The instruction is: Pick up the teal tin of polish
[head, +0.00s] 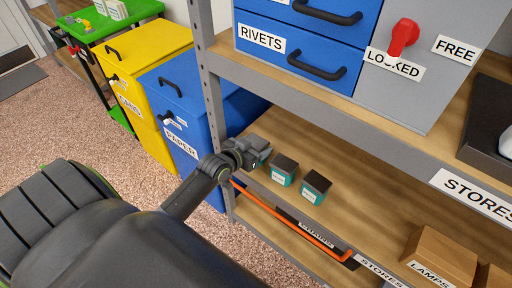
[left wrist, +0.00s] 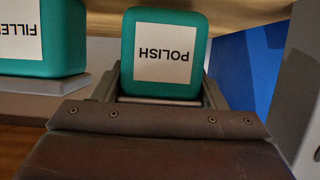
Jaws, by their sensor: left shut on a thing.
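The teal tin of polish (left wrist: 165,85) shows in the left wrist view, its white POLISH label upside down in the picture. It sits between the fingers of my left gripper (left wrist: 160,95), which is shut on it. In the head view my left gripper (head: 258,156) is at the left end of the lower wooden shelf, beside the grey post. It mostly hides the tin there, and I cannot tell whether the tin touches the shelf. My right gripper is not in view.
A teal filler tin (left wrist: 40,40) stands close beside the held tin. Two dark-lidded teal tins (head: 284,168) (head: 315,187) stand on the shelf (head: 365,190). An orange bar (head: 290,222) runs along the front edge. Blue drawers (head: 300,45) hang above. Right of the tins is bare wood.

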